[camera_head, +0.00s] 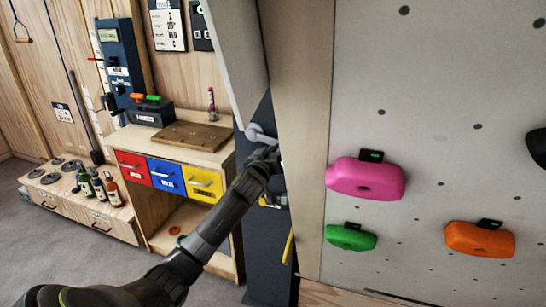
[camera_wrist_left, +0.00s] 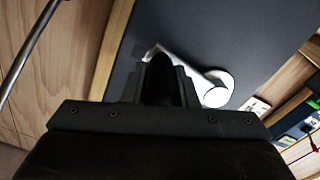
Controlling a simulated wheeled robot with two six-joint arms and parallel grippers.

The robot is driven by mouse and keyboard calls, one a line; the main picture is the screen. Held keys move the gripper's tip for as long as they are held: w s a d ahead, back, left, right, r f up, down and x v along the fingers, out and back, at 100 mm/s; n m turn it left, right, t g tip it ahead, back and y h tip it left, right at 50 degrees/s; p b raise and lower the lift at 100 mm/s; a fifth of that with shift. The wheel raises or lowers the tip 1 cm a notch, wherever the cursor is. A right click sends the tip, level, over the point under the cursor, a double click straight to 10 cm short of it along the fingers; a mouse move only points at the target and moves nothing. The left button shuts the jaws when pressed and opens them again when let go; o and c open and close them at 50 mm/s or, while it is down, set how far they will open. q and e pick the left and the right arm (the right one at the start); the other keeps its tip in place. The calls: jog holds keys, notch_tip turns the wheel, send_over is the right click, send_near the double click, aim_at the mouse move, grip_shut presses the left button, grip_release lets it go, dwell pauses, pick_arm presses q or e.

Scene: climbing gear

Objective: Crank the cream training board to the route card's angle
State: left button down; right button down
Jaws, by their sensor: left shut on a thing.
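The cream training board (camera_head: 420,100) fills the right of the head view, studded with small bolt holes and coloured holds. A grey crank (camera_head: 258,134) sits on the dark post (camera_head: 265,235) at the board's left edge. My left gripper (camera_head: 268,158) is at the crank. In the left wrist view the pale crank (camera_wrist_left: 213,90) runs from a round hub into the space between my left fingers (camera_wrist_left: 163,80), and they are shut on its handle. The fingers hide most of the handle. A route card (camera_head: 168,26) with dark print hangs on the back wall. My right gripper is not in view.
A wooden bench with red (camera_head: 132,168), blue (camera_head: 167,177) and yellow (camera_head: 203,184) drawers stands left of the post. Pink (camera_head: 366,179), green (camera_head: 350,237) and orange (camera_head: 479,239) holds jut from the board. Bottles (camera_head: 100,187) stand on a low cabinet at left.

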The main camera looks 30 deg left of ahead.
pick_arm(q)
notch_tip(320, 180, up, 3)
jog(key=shift+d+f+n, duration=0.1)
jog(key=shift+d+n, duration=0.05)
jog(key=shift+n, duration=0.85)
jog(key=shift+a+r+n, duration=0.2)
jog(key=shift+r+n, duration=0.9)
jog(key=shift+n, duration=0.1)
jog(key=shift+a+r+n+p, duration=0.3)
jog(key=shift+r+n+p, duration=0.15)
jog(key=shift+r+n, duration=0.35)
jog(key=shift+s+a+r, duration=0.1)
jog(key=shift+a+r, duration=0.1)
jog(key=c, duration=1.1)
grip_release()
jog(key=shift+d, duration=0.1)
jog(key=shift+c, duration=0.2)
jog(key=shift+f, duration=0.1)
